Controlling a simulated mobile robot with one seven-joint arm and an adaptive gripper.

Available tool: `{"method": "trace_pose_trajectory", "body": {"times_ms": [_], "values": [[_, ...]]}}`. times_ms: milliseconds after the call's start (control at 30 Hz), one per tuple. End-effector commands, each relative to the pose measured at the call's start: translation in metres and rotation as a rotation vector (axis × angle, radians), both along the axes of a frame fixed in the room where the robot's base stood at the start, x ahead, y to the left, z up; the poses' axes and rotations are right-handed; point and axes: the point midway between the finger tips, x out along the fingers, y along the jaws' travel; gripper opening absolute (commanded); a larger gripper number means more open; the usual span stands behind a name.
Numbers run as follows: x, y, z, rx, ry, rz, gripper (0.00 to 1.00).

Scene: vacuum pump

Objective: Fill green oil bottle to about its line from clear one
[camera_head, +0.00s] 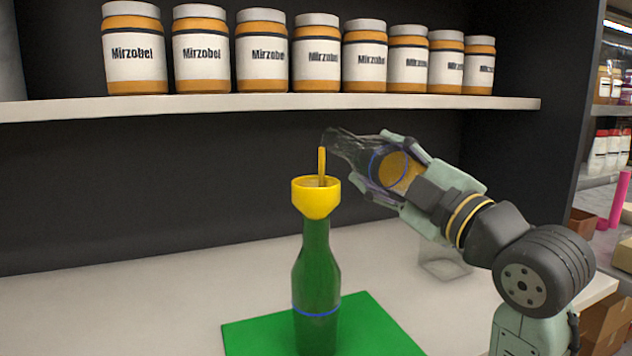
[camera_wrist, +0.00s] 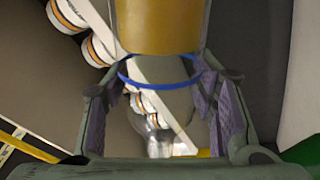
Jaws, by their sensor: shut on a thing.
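The green bottle (camera_head: 316,277) stands upright on a green mat (camera_head: 372,329). A blue line rings its lower part. A yellow funnel (camera_head: 317,198) sits in its mouth. My gripper (camera_head: 378,165) is shut on the clear bottle (camera_head: 352,149), which is tilted with its mouth to the left, above and right of the funnel. Yellow oil (camera_head: 397,171) lies in the clear bottle's base end. A narrow yellow stream (camera_head: 322,166) shows below the mouth, reaching into the funnel. In the wrist view the clear bottle (camera_wrist: 160,85) with a blue ring lies between the fingers. The level in the green bottle cannot be seen.
A shelf (camera_head: 300,103) with several labelled jars (camera_head: 262,52) runs above and behind. A clear container (camera_head: 444,262) stands on the white counter (camera_head: 150,305) behind my arm. The counter left of the mat is clear.

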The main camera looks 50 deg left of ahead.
Motion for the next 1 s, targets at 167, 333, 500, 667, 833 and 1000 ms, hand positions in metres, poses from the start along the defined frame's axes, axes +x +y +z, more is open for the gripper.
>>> {"method": "trace_pose_trajectory", "body": {"times_ms": [167,333,500,667,833,1000], "values": [[0.0001,-0.0003,0.0004,0.001,-0.011,0.000,0.13],[0.0005,-0.0004,0.0002,-0.001,-0.020,0.000,0.13],[0.0007,-0.0004,0.0001,-0.002,-0.031,0.000,0.13],[0.0008,-0.0004,0.0000,-0.003,-0.040,0.001,0.13],[0.0010,-0.0004,-0.0002,-0.004,-0.050,0.000,0.13],[0.0011,-0.0004,-0.0002,-0.006,-0.058,0.000,0.13]]}}
